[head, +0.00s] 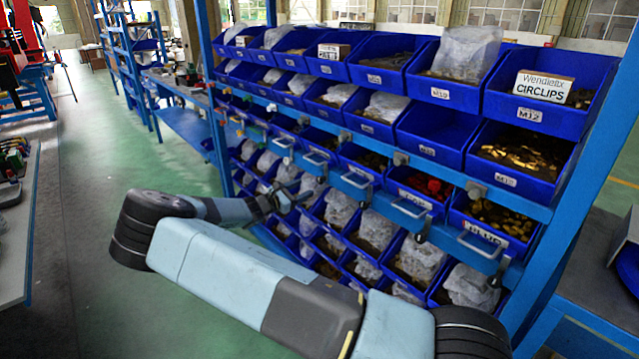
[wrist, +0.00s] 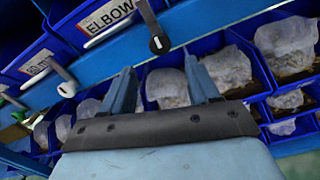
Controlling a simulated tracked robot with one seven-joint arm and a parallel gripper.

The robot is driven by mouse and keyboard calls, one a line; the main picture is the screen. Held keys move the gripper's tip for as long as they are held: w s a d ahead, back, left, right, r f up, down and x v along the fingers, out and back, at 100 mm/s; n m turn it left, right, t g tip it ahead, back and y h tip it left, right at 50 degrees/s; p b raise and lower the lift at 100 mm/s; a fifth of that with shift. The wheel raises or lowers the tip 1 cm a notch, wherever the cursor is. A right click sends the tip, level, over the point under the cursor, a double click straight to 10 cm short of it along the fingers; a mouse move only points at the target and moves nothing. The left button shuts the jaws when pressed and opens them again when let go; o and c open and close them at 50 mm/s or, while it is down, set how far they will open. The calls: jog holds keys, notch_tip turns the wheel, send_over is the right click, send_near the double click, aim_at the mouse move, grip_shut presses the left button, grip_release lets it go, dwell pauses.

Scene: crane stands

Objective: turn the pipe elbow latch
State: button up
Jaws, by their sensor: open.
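In the head view my gripper (head: 292,197) is small, in front of the lower bins at the rack's left part. I cannot pick out the elbow latch there.
Another latch (wrist: 66,88) sits left on the same rail. Bins with bagged parts (wrist: 225,68) lie below the rail, close to the fingers. In the head view the blue rack (head: 590,205) fills the right side.

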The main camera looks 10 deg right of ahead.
aim_at(319, 182)
jog(key=x, duration=0.9)
jog(key=shift+c, duration=0.2)
jog(key=c, duration=0.9)
